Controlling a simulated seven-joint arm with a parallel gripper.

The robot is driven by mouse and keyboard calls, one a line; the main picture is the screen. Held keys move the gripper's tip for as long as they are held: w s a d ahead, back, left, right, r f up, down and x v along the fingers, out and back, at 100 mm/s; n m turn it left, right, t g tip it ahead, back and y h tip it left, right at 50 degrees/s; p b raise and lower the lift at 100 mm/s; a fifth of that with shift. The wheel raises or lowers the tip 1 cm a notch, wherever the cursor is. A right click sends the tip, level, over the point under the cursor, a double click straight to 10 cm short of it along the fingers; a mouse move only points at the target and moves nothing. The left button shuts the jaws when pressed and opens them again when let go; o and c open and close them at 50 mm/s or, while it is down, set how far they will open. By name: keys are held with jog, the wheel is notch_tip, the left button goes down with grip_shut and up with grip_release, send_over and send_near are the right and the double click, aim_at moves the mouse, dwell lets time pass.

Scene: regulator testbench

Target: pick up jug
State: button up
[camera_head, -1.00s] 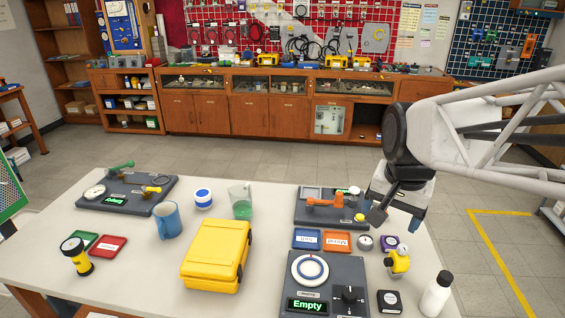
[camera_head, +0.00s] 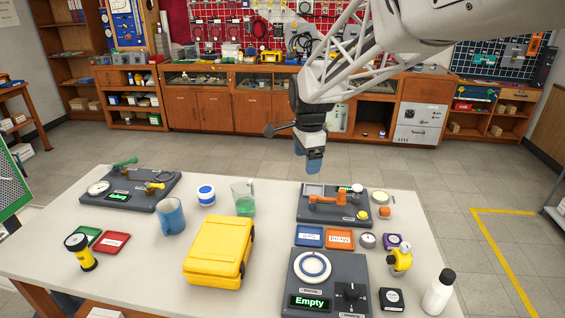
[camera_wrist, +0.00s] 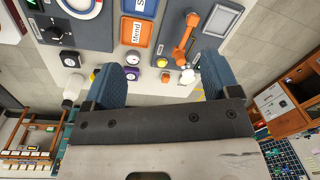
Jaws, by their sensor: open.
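The jug (camera_head: 243,198) is a clear vessel with green liquid in its lower part. It stands upright on the table behind the yellow case, left of the middle in the head view. My gripper (camera_head: 309,162) hangs in the air to the right of the jug and higher in the picture, apart from it. In the wrist view my gripper (camera_wrist: 160,80) shows two blue fingers spread wide with nothing held between them. I do not make out the jug in the wrist view.
A yellow case (camera_head: 219,251) lies in front of the jug. A blue mug (camera_head: 171,216) and a white-and-blue tub (camera_head: 206,194) stand to its left. A dark panel with an orange handle (camera_head: 326,200) lies to its right. Some bare tabletop (camera_head: 275,205) separates jug and panel.

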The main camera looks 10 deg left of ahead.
jog(key=w+a+f+m, duration=0.3)
jog(key=w+a+f, duration=0.25)
jog(key=a, duration=0.35)
jog(key=m, duration=0.3)
send_over(250, 181)
jog(key=shift+g, duration=0.4)
jog(key=f, duration=0.6)
jog(key=shift+w+a, duration=0.2)
jog(key=shift+w, duration=0.05)
jog(key=shift+f, duration=1.25)
jog(key=shift+f, duration=0.1)
jog(key=shift+s+d+f, duration=0.1)
jog(key=shift+f, duration=1.2)
jog(key=shift+s+d+f, duration=0.1)
jog(key=shift+f, duration=1.15)
jog(key=shift+c, duration=0.2)
jog(key=c, duration=1.2)
